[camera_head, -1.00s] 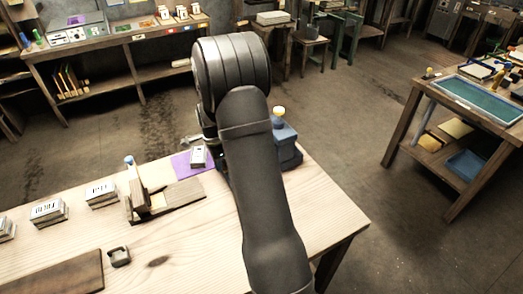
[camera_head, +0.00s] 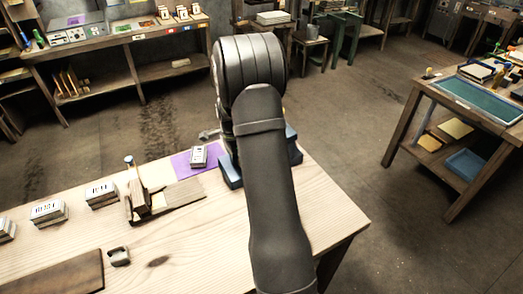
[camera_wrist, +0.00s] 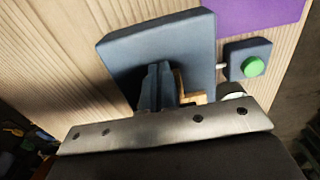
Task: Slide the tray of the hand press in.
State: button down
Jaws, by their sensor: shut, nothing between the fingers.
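The hand press seems to be the blue device mostly hidden behind my arm in the head view; part of its blue base (camera_head: 230,177) shows beside the arm. In the wrist view a blue-grey slab (camera_wrist: 180,38) fills the middle; I cannot tell whether it is the tray or the base. A small blue block with a green knob (camera_wrist: 253,66) sits at its right, joined by a short pale rod. My gripper (camera_wrist: 159,66) is shut and empty, its fingertips over the slab's lower part; contact cannot be judged. The arm hides it in the head view.
A purple sheet (camera_head: 181,168) with a small stamped block (camera_head: 198,155) lies left of the press. A wooden fixture (camera_head: 140,196), several block stacks and a dark board (camera_head: 60,274) are farther left. The table's right edge is close to my arm.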

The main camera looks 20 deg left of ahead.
jog(key=shift+w+d, duration=1.95)
jog(key=shift+s+a+r, duration=0.1)
jog(key=shift+a+r, duration=0.05)
jog(key=shift+r, duration=1.4)
jog(key=shift+s+a, duration=1.05)
notch_tip(320, 180, up, 9)
jog(key=shift+f, duration=0.1)
notch_tip(320, 180, down, 9)
jog(key=shift+r, duration=0.1)
jog(key=shift+w+d, duration=0.7)
jog(key=shift+d, duration=0.05)
